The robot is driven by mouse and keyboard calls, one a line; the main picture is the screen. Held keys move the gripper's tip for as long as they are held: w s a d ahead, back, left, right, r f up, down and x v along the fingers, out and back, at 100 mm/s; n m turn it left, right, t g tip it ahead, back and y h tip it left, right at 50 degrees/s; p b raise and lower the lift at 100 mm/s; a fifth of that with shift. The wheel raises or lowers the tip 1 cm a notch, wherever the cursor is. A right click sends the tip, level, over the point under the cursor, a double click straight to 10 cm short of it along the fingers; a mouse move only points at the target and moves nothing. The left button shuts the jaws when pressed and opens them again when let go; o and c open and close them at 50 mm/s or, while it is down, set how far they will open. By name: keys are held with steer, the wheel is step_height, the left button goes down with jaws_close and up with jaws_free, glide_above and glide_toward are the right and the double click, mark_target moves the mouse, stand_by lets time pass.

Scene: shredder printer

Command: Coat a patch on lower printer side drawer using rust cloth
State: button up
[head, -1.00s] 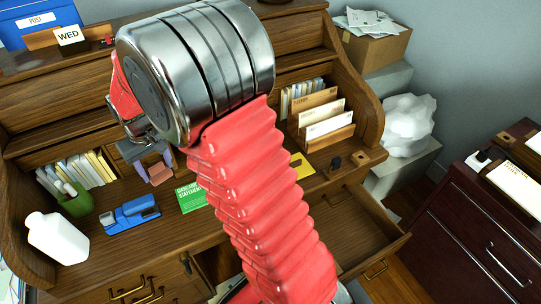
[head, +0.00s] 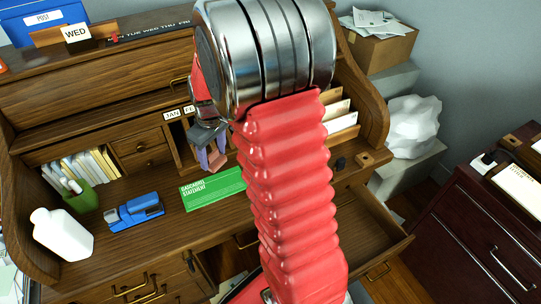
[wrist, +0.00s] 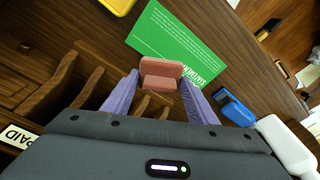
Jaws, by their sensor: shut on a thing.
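My gripper (head: 212,155) is shut on the rust cloth (wrist: 161,74), a small folded pinkish-brown pad between the purple fingertips. In the head view the cloth (head: 216,162) hangs above the wooden desk, just behind the green statement sheet. The wrist view shows my gripper (wrist: 160,86) from behind, with the sheet beyond the cloth. A dark red cabinet (head: 435,232) with handled drawer fronts stands at the far right, well apart from my gripper. I cannot tell which drawer is the lower printer side drawer. No patch or printer is clearly visible.
The green sheet (head: 212,188), blue stapler (head: 135,211), white bottle (head: 62,235) and green pen cup (head: 80,197) are on the desk (head: 110,245). An open desk drawer (head: 372,232) juts out at right. A crumpled white bag (head: 413,125) sits between desk and cabinet.

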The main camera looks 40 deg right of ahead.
steer(key=s+d+f+n, duration=0.2)
steer(key=s+d+n, duration=0.1)
steer(key=s+d, duration=0.8)
steer(key=shift+s+d, duration=0.15)
steer(key=shift+d, duration=0.9)
steer(key=shift+f, duration=2.95)
steer(key=shift+f, duration=0.55)
steer(key=shift+r, duration=0.1)
step_height(320, 180, up, 7)
stand_by(0.6)
stand_by(0.8)
